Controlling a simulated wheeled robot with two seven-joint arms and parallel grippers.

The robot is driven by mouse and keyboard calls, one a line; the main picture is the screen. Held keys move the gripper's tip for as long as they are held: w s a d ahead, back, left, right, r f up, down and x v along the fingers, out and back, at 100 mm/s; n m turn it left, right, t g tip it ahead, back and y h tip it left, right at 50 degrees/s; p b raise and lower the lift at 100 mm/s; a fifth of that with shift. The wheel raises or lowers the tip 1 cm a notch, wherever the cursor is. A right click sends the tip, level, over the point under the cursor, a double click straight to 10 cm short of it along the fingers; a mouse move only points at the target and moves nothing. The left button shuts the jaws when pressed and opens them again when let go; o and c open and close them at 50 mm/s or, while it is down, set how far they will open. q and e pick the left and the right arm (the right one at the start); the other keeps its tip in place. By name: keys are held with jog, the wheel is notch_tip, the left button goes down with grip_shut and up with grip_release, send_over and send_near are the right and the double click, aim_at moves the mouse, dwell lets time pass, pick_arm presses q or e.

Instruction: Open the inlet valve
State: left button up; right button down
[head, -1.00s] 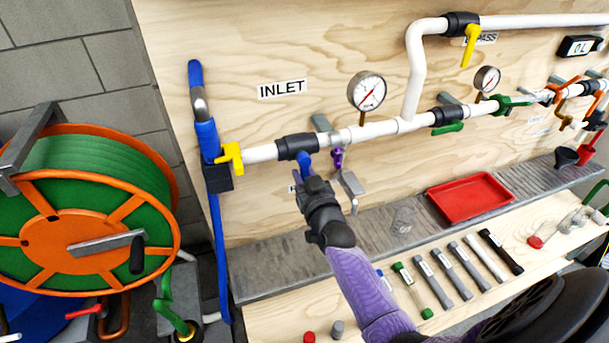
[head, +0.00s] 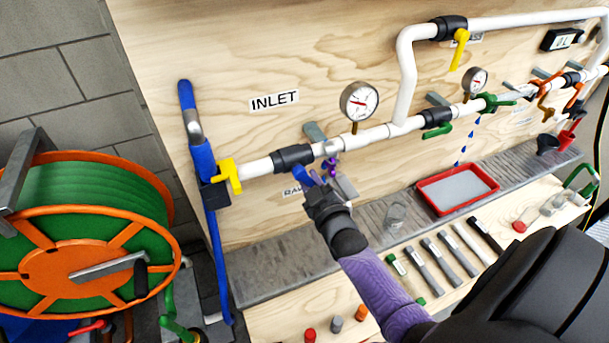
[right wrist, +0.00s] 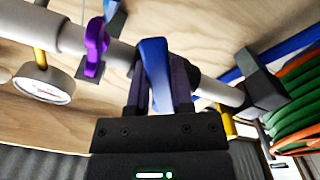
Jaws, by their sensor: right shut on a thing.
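The inlet valve (head: 293,157) is a black body on the white pipe, below the INLET label. Its blue lever handle (head: 301,173) slants down and to the right in the head view. My right gripper (head: 315,184) is shut on this handle. In the right wrist view the blue handle (right wrist: 154,62) stands between the two dark fingers of the right gripper (right wrist: 160,82). The handle's far end is partly hidden by the gripper. My left gripper is not in view.
A small purple handle (head: 330,167) sits close to the right gripper on the pipe. A yellow handle (head: 229,176) is left of the valve. Blue drops (head: 463,149) fall toward the red tray (head: 424,199), which holds greyish liquid. The hose reel (head: 80,260) is at left.

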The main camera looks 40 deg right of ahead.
aim_at(312, 158)
jog(key=n, duration=0.1)
jog(key=r+n+p, duration=0.1)
jog(key=shift+d+n, duration=0.4)
jog(key=n, duration=0.2)
jog(key=shift+s+d+r+n+p, duration=0.15)
jog(key=shift+d+r+n+p, duration=0.15)
jog(key=shift+r+n, duration=0.1)
jog(key=shift+d+r+n, duration=0.1)
jog(key=shift+r+n, duration=0.05)
jog(key=shift+n, duration=0.65)
jog(key=n, duration=0.1)
jog(key=r+n, duration=0.1)
jog(key=shift+d+n+p, duration=0.1)
jog(key=shift+n+p, duration=0.2)
jog(key=shift+r+n, duration=0.1)
jog(key=shift+n, duration=0.5)
jog(key=shift+r, duration=0.1)
jog(key=c, duration=0.5)
grip_release()
